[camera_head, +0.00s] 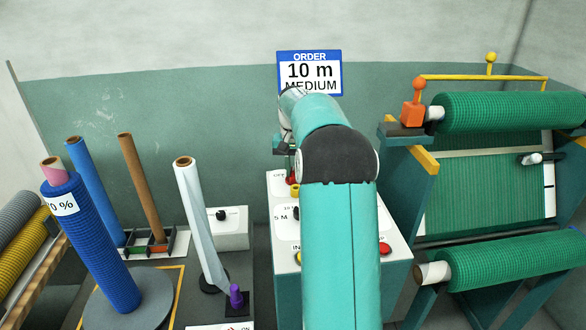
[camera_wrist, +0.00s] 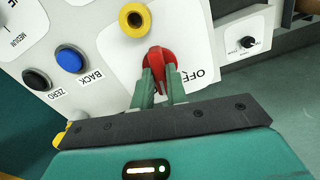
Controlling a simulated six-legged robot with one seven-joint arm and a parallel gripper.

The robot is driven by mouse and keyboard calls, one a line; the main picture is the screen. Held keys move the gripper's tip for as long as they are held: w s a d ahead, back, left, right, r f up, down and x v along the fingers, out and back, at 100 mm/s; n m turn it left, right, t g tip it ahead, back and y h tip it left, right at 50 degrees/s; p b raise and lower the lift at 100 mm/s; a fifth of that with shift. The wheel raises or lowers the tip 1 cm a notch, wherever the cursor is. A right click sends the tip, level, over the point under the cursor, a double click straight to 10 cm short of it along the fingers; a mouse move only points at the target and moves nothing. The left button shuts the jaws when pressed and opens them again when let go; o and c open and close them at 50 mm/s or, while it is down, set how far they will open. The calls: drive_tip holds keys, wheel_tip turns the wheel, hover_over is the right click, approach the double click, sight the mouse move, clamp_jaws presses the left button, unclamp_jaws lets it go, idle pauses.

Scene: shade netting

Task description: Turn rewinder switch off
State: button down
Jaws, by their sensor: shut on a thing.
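The rewinder switch (camera_wrist: 157,62) is a red rotary knob on a white plate, with OFF lettering beside it in the wrist view. My gripper (camera_wrist: 161,85) is at the knob, with its two green fingers shut on it. The fingers cover part of the knob. In the head view the white control panel (camera_head: 284,235) stands in the middle, and my teal arm hides much of it. The gripper itself is mostly hidden behind the arm there.
In the wrist view, a yellow-ringed socket (camera_wrist: 134,20), a blue button (camera_wrist: 69,59) and a black button (camera_wrist: 37,79) are close by. In the head view, green net rolls (camera_head: 510,112) are on the right. A blue roll (camera_head: 100,245) and several tubes stand left.

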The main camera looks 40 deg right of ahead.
drive_tip(key=n, duration=0.5)
drive_tip(key=shift+n, duration=0.3)
drive_tip(key=n, duration=0.5)
drive_tip(key=shift+r+n, duration=0.1)
drive_tip(key=shift+n, duration=0.3)
drive_tip(key=c, duration=1.4)
unclamp_jaws()
wheel_tip(320, 180, up, 14)
